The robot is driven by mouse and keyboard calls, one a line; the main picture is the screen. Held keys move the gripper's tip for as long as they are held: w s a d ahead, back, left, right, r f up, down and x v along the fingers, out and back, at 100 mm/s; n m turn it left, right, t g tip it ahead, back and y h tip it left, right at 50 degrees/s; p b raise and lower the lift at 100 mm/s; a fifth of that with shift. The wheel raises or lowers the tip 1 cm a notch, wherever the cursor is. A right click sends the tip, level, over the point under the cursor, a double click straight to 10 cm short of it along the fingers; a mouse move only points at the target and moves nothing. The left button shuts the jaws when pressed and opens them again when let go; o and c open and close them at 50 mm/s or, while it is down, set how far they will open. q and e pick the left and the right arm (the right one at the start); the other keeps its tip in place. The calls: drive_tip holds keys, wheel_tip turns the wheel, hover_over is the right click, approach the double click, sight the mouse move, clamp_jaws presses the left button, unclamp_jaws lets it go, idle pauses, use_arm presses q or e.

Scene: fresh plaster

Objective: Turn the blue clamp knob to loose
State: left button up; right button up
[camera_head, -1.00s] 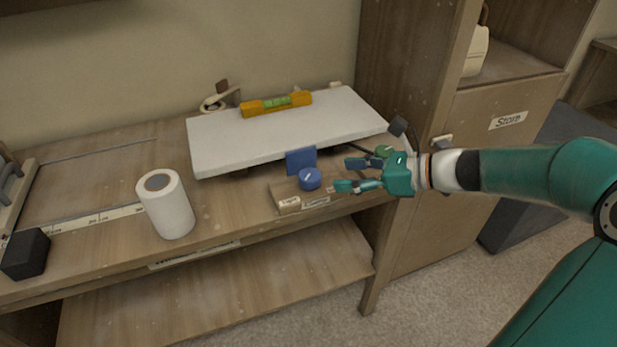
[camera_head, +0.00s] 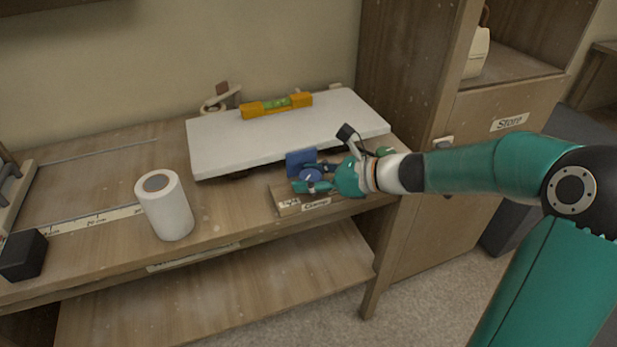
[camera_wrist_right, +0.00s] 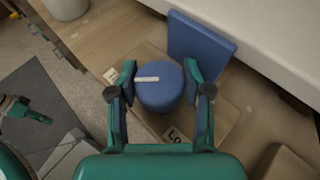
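The blue clamp knob (camera_head: 311,175) sits on a wooden block (camera_head: 288,207) at the front of the white board. In the right wrist view the knob (camera_wrist_right: 160,87) carries a white mark pointing left, toward a small pale label. A label reading "Lo" (camera_wrist_right: 175,133) lies below the knob there. My right gripper (camera_head: 319,178) has one finger on each side of the knob. In the wrist view the fingers (camera_wrist_right: 160,76) look spread around it; whether they touch it is unclear. My left gripper is outside the head view; teal parts at the wrist view's left edge are unclear.
A blue upright plate (camera_head: 300,160) stands right behind the knob. The white board (camera_head: 235,150) bears a yellow level (camera_head: 276,105). A white roll (camera_head: 166,210) and a black block (camera_head: 23,255) stand on the bench to the left. A cabinet marked "Store" (camera_head: 511,121) is at right.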

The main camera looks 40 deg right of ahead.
drive_tip(key=c, duration=0.5)
drive_tip(key=shift+r+n+g+y+p, duration=0.2)
drive_tip(key=shift+n+g+y+p, duration=0.35)
drive_tip(key=shift+p, duration=0.6)
drive_tip(key=n+g+y+p, duration=0.4)
drive_tip(key=n+g+p, duration=0.1)
drive_tip(key=n+p, duration=0.1)
drive_tip(key=shift+p, duration=0.8)
drive_tip(key=shift+f+n+g+y+p, duration=0.15)
drive_tip(key=shift+n+g+y+p, duration=0.5)
drive_tip(key=shift+n+g+p, duration=1.05)
drive_tip(key=shift+g+b, duration=0.35)
drive_tip(key=shift+b, duration=0.05)
